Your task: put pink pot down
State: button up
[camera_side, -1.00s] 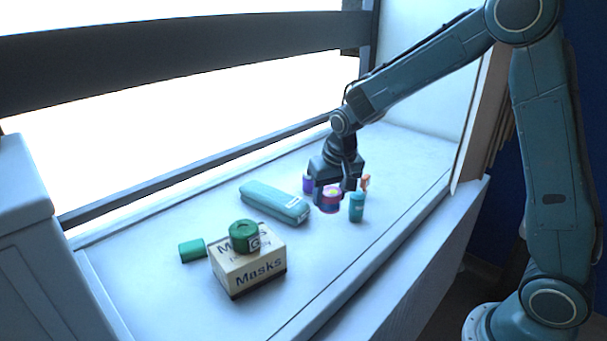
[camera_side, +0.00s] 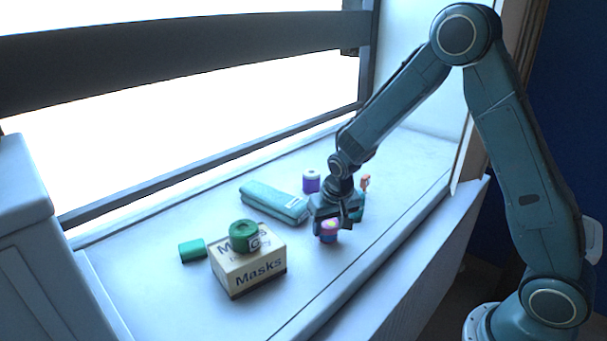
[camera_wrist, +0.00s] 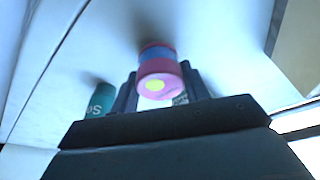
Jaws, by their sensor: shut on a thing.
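The pink pot (camera_side: 328,228) has a pink lid with a yellow spot and a blue band. My gripper (camera_side: 336,218) points down over the ledge and is shut on the pot. In the wrist view the pink pot (camera_wrist: 160,80) sits between the two fingers of my gripper (camera_wrist: 160,92), lid toward the camera. I cannot tell whether its base touches the white ledge (camera_side: 330,280).
A masks box (camera_side: 250,272) with a green roll (camera_side: 243,236) on top stands front left, beside a green cylinder (camera_side: 192,250). A teal case (camera_side: 274,202) and purple pot (camera_side: 311,182) lie behind. A teal bottle (camera_wrist: 103,97) stands close beside my gripper.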

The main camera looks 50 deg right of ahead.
jog(key=shift+f, duration=0.35)
jog(key=shift+f, duration=0.1)
jog(key=o, duration=1)
jog(key=v, duration=1.2)
jog(key=shift+a, duration=0.1)
